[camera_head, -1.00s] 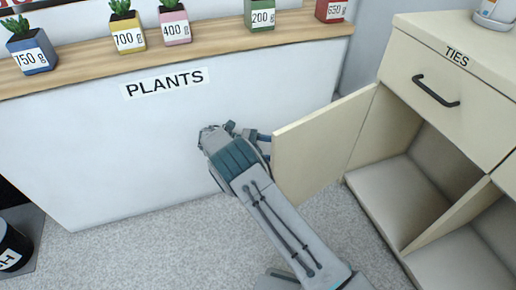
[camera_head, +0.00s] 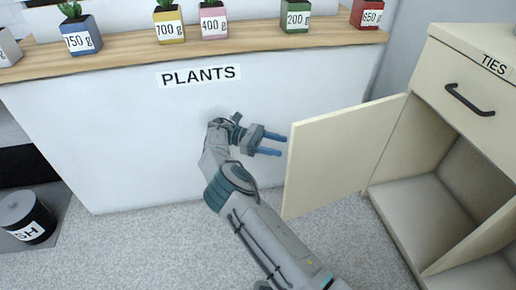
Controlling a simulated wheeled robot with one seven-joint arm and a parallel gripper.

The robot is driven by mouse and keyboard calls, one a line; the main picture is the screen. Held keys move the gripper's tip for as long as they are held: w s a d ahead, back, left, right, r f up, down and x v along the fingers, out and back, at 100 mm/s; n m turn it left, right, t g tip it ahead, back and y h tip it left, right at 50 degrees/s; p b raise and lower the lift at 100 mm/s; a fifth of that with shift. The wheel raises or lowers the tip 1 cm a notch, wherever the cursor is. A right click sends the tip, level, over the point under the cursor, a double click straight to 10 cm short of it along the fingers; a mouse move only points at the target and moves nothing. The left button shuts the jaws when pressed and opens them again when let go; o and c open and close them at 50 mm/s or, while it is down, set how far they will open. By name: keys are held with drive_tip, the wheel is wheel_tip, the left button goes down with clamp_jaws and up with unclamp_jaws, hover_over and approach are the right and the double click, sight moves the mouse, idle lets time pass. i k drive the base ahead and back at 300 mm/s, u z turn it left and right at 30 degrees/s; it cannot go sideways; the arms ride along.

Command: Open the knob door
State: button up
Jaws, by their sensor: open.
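The cream cabinet door (camera_head: 338,153) stands swung well open on the right, hinged at its right edge to the cabinet (camera_head: 465,165). The face turned to me is plain, and no knob shows on it. My gripper (camera_head: 281,145) is just left of the door's free edge, its two blue fingers apart and pointing right toward that edge. A small gap shows between the fingertips and the door, and nothing is between the fingers.
The open compartment (camera_head: 425,207) looks empty. A drawer with a dark handle (camera_head: 469,100) is above it. A white counter labelled PLANTS (camera_head: 120,140) stands behind my arm, with several potted plants on top. A dark bin (camera_head: 27,216) is at the far left. Grey floor (camera_head: 130,250) is clear.

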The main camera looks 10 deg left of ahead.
sight(333, 156)
drive_tip(key=u, duration=0.05)
drive_tip(key=k, duration=1)
